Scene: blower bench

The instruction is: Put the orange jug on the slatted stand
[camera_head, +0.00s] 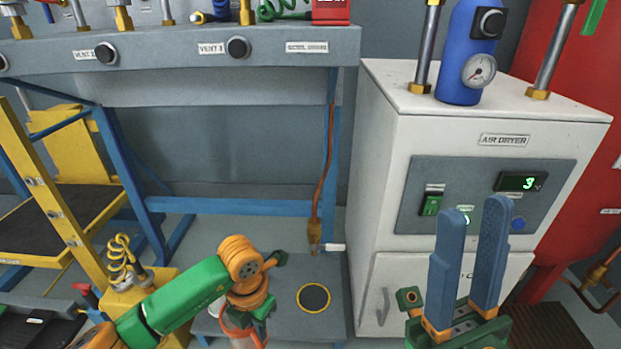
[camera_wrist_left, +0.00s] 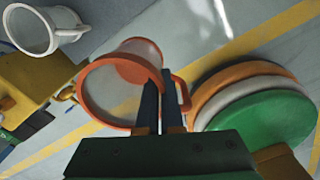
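The orange jug (camera_wrist_left: 96,72) has an orange rim and handle and a pale, see-through body. It shows large in the left wrist view and partly at the bottom of the head view (camera_head: 235,325). My left gripper (camera_wrist_left: 160,82) has its two dark fingers close together at the jug's handle side, seemingly pinching its wall; the exact contact is hard to see. In the head view, the left arm partly covers the jug. My right gripper (camera_head: 470,245) points up with its blue fingers apart and empty, in front of the air dryer.
A low grey platform (camera_head: 275,270) with a black, yellow-ringed disc (camera_head: 314,298) lies beyond the left gripper. The white air dryer cabinet (camera_head: 385,215) stands to its right. A white jug (camera_wrist_left: 36,34) is left of the orange one. Yellow frame parts (camera_head: 45,190) stand at left.

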